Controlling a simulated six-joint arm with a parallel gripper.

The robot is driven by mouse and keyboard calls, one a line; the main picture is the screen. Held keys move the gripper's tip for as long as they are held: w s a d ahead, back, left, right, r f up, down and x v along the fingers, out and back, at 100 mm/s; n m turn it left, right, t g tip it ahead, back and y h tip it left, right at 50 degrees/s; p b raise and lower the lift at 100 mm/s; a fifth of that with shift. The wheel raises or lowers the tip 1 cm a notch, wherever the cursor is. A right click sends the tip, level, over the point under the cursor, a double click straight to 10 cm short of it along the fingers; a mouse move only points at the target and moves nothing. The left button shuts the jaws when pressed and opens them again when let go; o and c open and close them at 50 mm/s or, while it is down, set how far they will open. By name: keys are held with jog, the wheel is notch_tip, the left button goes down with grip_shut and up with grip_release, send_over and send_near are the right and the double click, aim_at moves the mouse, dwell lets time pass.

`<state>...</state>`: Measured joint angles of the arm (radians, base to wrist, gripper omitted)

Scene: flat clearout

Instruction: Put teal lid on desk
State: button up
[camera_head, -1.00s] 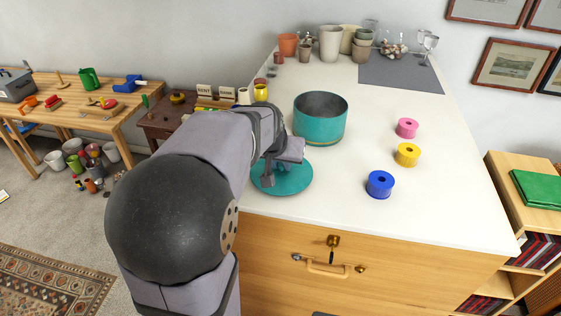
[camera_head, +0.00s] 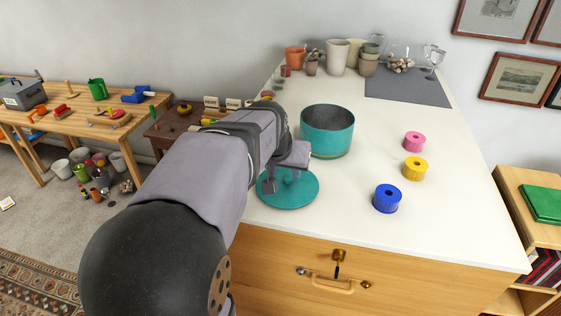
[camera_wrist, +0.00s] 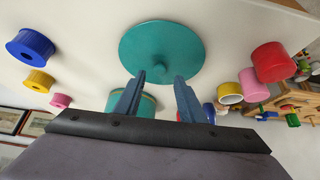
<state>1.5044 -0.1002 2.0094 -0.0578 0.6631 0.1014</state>
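The teal lid (camera_head: 300,200) lies flat, knob up, near the front edge of a white top (camera_head: 440,235) over a wooden drawer unit. It also shows in the wrist view (camera_wrist: 178,38). My gripper (camera_head: 285,172) is just above the lid, fingers apart. In the wrist view my open fingertips (camera_wrist: 159,77) are on either side of the lid's knob, with gaps visible; I cannot tell how far down they reach. The teal pot (camera_head: 327,135) stands open just behind the lid. Which surface is the desk is not clear.
Cups and glasses stand at the back beside a grey mat (camera_head: 405,92). A dark small table (camera_head: 170,127) and a wooden workbench (camera_head: 60,115) stand at left.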

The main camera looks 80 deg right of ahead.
jog(key=b+v, duration=0.1)
jog(key=v, duration=0.7)
jog(key=w+a+f+n, duration=0.1)
jog(key=w+f, duration=0.1)
jog(key=w, duration=0.2)
jog(key=w+a+f+n+t+y, duration=0.1)
jog(key=w+a+f, duration=0.1)
jog(key=w, duration=0.2)
jog(key=w+a+f+n+y, duration=0.1)
jog(key=w+f+n, duration=0.1)
jog(key=w+f, duration=0.1)
jog(key=shift+w+a+t, duration=0.4)
jog(key=shift+w, duration=0.25)
jog(key=w+a+f+n+y, duration=0.2)
jog(key=w+a+f+n, duration=0.3)
jog(key=w+a+f, duration=0.45)
jog(key=s+a+f+n+g+y, duration=0.1)
jog(key=a+f+n, duration=0.3)
jog(key=a, duration=0.8)
jog(key=s+a+f+n+y, duration=0.1)
jog(key=a+f+n, duration=0.4)
jog(key=a, duration=0.8)
jog(key=shift+f+g+y, duration=0.25)
jog(key=shift+g+y, duration=0.05)
jog(key=shift+g, duration=0.1)
